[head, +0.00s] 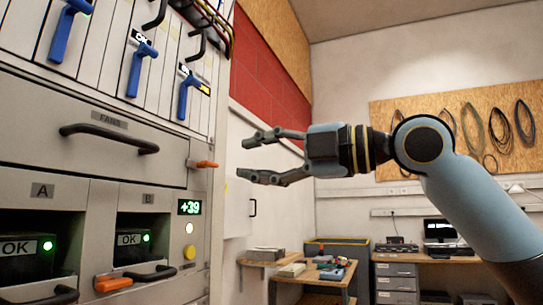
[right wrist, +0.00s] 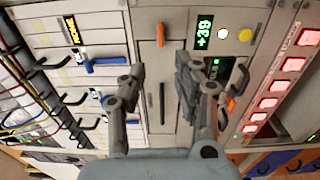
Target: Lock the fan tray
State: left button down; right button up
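The fan tray (head: 60,110), a grey drawer front labelled FANS, sits in the cabinet at the left of the head view. It has a long black handle (head: 108,138). An orange latch lever (head: 204,164) lies about level beside the tray's right end. It also shows in the right wrist view (right wrist: 160,34), ahead of and between the fingers. My right gripper (head: 248,159) is open and empty, its fingers pointing left toward the cabinet, apart from the lever. In the right wrist view the gripper (right wrist: 157,78) frames the tray front. My left gripper is not in view.
Blue-levered cards (head: 140,70) stand above the tray. Bays A (head: 42,190) and B (head: 147,199) below show green OK lights; an orange lever (head: 113,284) is under B. A +39 display (head: 189,207) sits below the latch. Benches (head: 325,280) stand well behind.

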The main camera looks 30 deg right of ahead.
jog(key=shift+v, duration=1.1)
